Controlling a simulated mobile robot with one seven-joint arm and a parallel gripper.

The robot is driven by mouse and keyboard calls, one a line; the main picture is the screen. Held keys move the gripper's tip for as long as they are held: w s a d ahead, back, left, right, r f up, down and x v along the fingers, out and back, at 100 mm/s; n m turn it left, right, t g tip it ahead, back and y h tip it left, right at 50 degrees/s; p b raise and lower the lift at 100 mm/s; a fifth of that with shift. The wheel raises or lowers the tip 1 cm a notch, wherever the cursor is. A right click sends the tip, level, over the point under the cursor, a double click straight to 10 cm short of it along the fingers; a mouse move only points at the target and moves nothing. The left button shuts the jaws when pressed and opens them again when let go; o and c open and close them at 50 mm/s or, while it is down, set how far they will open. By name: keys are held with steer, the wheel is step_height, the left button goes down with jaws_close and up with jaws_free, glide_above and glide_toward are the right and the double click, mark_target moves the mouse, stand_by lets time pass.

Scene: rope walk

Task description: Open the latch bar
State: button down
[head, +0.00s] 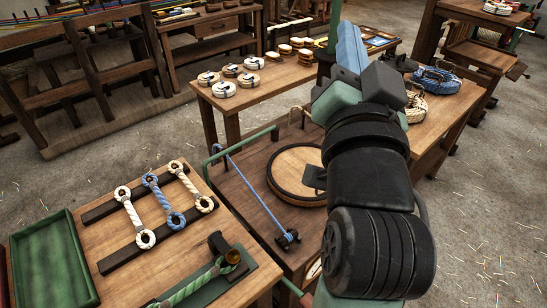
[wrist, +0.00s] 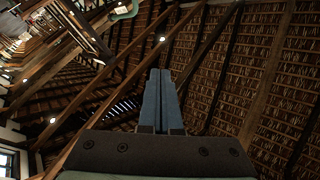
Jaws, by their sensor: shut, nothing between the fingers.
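My gripper (head: 350,48) is raised at the top middle of the head view, its blue fingers pointing up and away from the benches. In the wrist view its two fingers (wrist: 160,100) lie together, empty, against the roof timbers. A round wooden lid (head: 296,172) with a dark rim lies on the low wooden bench, left of my arm. A dark flat piece (head: 315,178) sits at the lid's right edge; it may be the latch bar, but I cannot tell. My arm hides what is to its right. My gripper is well apart from the lid.
A green rail (head: 245,142) and a blue rope (head: 258,192) stand left of the lid. The front left bench holds looped ropes (head: 130,215) and a green tray (head: 55,262). The back bench holds rope coils (head: 224,89) and a blue coil (head: 436,80). Open floor lies right.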

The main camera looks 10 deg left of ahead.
step_height(320, 180, down, 24)
steer(key=w+r+m+g+y, duration=0.1)
steer(key=w+m+g+y, duration=0.15)
steer(key=m+g, duration=0.4)
steer(key=s+a+f+m+g+y, duration=0.2)
steer(key=s+f+m, duration=0.4)
steer(key=f, duration=0.6)
steer(key=s+a+f+m+g+y, duration=0.1)
steer(key=s+f+m+g+y, duration=0.3)
steer(key=s+f+m, duration=0.3)
steer(key=s+f, duration=0.3)
steer(key=f, duration=0.3)
steer(key=shift+s+a+f, duration=0.15)
steer(key=shift+s+a, duration=0.2)
steer(key=shift+a, duration=0.05)
steer(key=shift+m, duration=0.25)
